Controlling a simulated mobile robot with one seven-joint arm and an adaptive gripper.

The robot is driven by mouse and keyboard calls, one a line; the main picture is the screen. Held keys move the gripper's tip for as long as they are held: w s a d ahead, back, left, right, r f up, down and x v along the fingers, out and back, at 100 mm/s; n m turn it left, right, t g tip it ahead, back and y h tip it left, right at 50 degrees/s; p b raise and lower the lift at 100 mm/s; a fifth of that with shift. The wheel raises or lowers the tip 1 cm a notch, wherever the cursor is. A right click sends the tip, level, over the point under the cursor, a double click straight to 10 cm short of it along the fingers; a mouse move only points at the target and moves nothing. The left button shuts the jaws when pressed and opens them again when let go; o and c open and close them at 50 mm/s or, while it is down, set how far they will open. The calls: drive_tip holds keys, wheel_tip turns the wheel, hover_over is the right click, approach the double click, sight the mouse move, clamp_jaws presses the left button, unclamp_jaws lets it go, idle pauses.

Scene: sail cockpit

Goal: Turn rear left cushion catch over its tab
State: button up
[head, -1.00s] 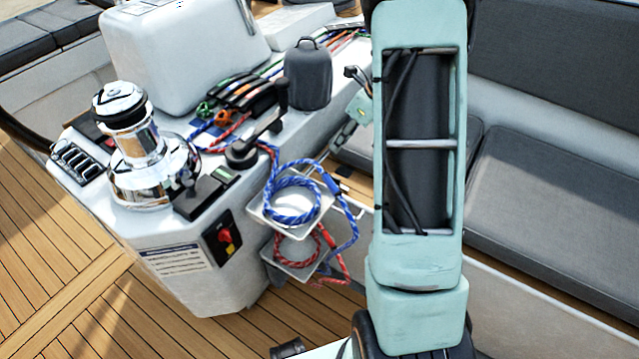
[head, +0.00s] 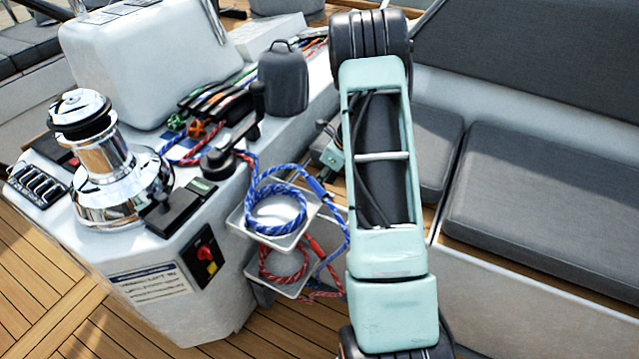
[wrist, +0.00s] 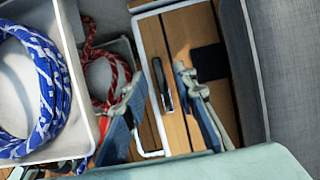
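In the wrist view, a small dark elongated lever (wrist: 162,86) with a shiny edge sits on a wooden slatted panel (wrist: 190,30). It looks like the catch, but I cannot tell which one it is, and no tab is clearly seen. My gripper (wrist: 155,88) is open, its two fingers apart on either side of the lever; contact is not visible. In the head view my gripper shows only in part beside my arm. A grey cushion (wrist: 285,60) lies right of the panel; the grey seat cushions (head: 555,195) also show in the head view.
Left of the panel are open white trays with a blue rope coil (wrist: 45,85) and a red rope (wrist: 100,70), close to my left finger. The console (head: 215,280) carries a chrome winch (head: 105,165). A dark patch (wrist: 210,60) lies beside the cushion.

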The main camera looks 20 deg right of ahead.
drive_tip(key=shift+w+a+f, duration=0.2)
drive_tip(key=shift+f, duration=0.3)
clamp_jaws()
